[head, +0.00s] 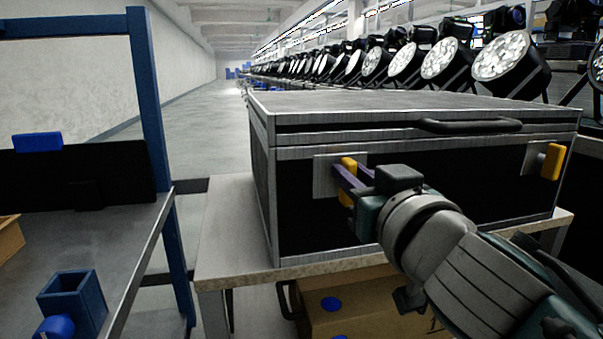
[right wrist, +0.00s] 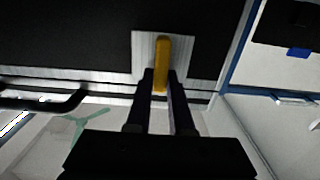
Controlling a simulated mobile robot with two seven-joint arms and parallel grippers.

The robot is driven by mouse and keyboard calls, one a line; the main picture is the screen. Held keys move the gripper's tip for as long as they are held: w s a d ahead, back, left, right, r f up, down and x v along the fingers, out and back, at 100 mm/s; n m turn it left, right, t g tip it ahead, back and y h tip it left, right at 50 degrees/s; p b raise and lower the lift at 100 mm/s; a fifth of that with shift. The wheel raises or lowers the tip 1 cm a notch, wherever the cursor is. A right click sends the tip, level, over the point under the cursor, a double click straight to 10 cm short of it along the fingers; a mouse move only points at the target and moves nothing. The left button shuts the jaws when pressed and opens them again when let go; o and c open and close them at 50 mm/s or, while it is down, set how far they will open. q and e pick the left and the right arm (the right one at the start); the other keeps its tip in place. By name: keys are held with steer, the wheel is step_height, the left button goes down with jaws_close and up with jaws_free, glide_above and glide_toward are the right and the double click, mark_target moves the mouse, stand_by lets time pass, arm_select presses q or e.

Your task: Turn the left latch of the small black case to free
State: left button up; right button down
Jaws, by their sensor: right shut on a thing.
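The black case (head: 480,188) with a grey lid and metal edges stands shut on a table, its latch side facing me. Its left latch is a yellow tab (head: 348,167) on a square metal plate, standing about upright. It also shows in the right wrist view (right wrist: 161,52), with one dark finger on each side. My right gripper (head: 345,181) is shut on this left latch, and its fingers hide part of it. The yellow right latch (head: 552,162) stands nearly upright on its own plate, untouched. My left gripper is not in view.
A dark carry handle (head: 470,126) sits on the case front, between the latches. The case's table (head: 228,235) has bare top at its left. A cardboard box (head: 370,305) is below. A blue-framed bench (head: 100,235) stands left. Stage lamps (head: 510,65) line the back.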

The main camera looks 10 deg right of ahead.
steer(key=shift+n, duration=0.4)
steer(key=shift+a+f+n, duration=0.25)
steer(key=shift+n, duration=2.6)
steer(key=shift+a+f+n, duration=0.3)
steer(key=shift+n, duration=2.6)
steer(key=shift+a+f+n, duration=0.25)
steer(key=shift+n, duration=2.6)
steer(key=c, duration=0.8)
jaws_free()
steer(key=shift+s, duration=0.1)
